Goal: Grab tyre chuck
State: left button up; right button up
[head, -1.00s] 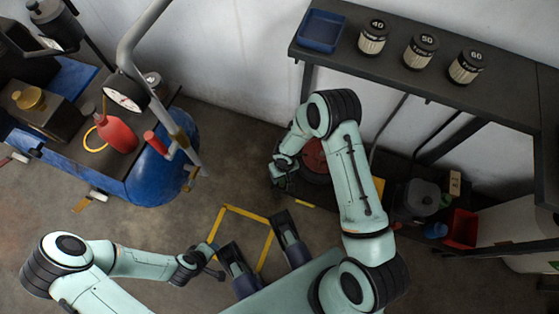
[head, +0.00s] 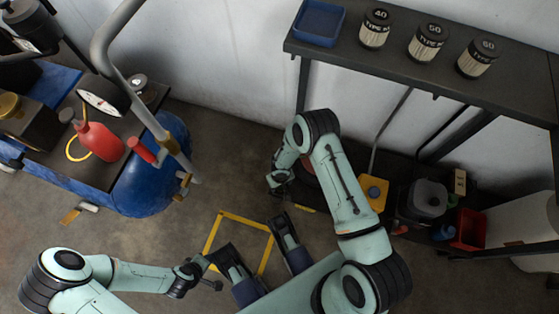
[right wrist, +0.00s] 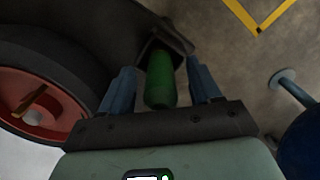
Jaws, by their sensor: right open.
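A green cylinder (right wrist: 160,80), possibly the tyre chuck, shows in the right wrist view. Its far end meets a dark edge, and it lies between the blue fingers of my right gripper (right wrist: 162,84). These fingers are open, with a gap on each side of the cylinder. In the head view my right gripper (head: 277,186) is low by the dark floor area under the shelf, and the cylinder cannot be made out there. My left gripper (head: 212,284) is at lower centre-left, away from it; its jaws are too small to read.
A wheel with a red rim (right wrist: 42,103) is close at left in the wrist view. A shelf (head: 400,62) with several jars or trays stands above right. A blue tank (head: 150,185) is at left. Yellow floor tape (head: 240,218) marks open floor.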

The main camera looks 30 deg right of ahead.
jog(key=shift+f, duration=0.5)
grip_shut()
jog(key=shift+r, duration=0.1)
